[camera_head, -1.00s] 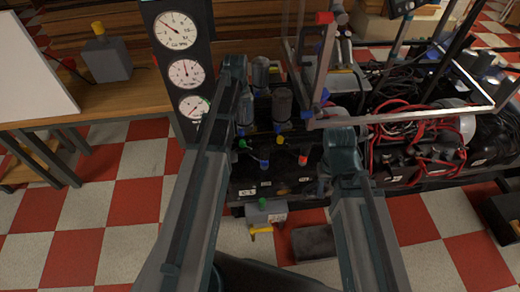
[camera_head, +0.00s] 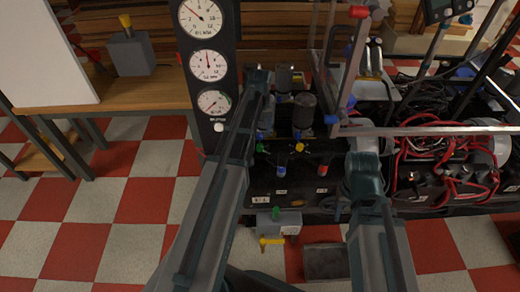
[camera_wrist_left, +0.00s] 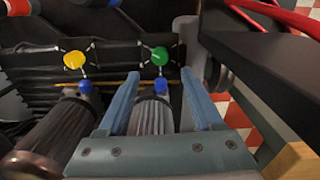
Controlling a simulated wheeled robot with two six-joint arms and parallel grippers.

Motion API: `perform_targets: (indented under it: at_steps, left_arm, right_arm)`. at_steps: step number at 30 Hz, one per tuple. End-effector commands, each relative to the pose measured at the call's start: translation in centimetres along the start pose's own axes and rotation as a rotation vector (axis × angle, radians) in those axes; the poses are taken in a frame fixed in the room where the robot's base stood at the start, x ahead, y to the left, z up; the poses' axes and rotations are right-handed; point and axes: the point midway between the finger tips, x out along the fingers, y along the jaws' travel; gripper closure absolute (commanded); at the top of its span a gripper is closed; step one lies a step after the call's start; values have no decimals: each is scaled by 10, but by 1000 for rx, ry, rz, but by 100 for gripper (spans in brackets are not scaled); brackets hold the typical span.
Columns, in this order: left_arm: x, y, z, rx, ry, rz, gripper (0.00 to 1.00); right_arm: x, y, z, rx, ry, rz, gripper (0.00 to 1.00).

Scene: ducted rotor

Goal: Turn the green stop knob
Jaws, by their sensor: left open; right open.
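A row of small coloured knobs sits on the dark machine. The green knob (camera_head: 260,147) is at the left of the row, beside my left arm. In the left wrist view the green knob (camera_wrist_left: 160,56) is round, on a wire-like mount above a blue part, and appears between and just beyond my left fingertips. My left gripper (camera_wrist_left: 160,76) is open and not visibly touching it. In the head view my left gripper (camera_head: 259,78) is seen from behind. My right gripper (camera_head: 365,172) is over the machine's right part, its fingertips mostly hidden. Which green part is the stop knob is not labelled.
A yellow knob (camera_wrist_left: 74,60) is left of the green one. A grey box (camera_head: 278,228) with a green top and yellow handle sits low in front. A gauge panel (camera_head: 212,75) stands left of my left gripper. A metal frame (camera_head: 430,131) and red cables (camera_head: 440,150) are right.

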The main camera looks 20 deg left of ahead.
Motion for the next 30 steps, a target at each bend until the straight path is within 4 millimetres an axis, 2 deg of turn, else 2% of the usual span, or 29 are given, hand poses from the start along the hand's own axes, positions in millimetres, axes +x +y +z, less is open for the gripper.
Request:
perform_targets:
  at_steps: [1,3,15,26,27,30]
  left_arm:
    - [15,0,0,0,0,0,33]
    - [24,0,0,0,0,0,33]
    - [72,0,0,0,0,0,33]
    - [75,0,0,0,0,0,33]
    - [75,0,0,0,0,0,35]
    - [75,0,0,0,0,0,53]
  right_arm:
    - [15,-1,-1,0,0,1,50]
    - [24,-2,-2,-1,0,3,50]
    - [72,-6,-5,-7,2,6,50]
    - [74,-6,-5,-9,2,5,50]
    - [74,-6,-5,-9,2,5,50]
    - [74,-6,-5,-8,2,5,50]
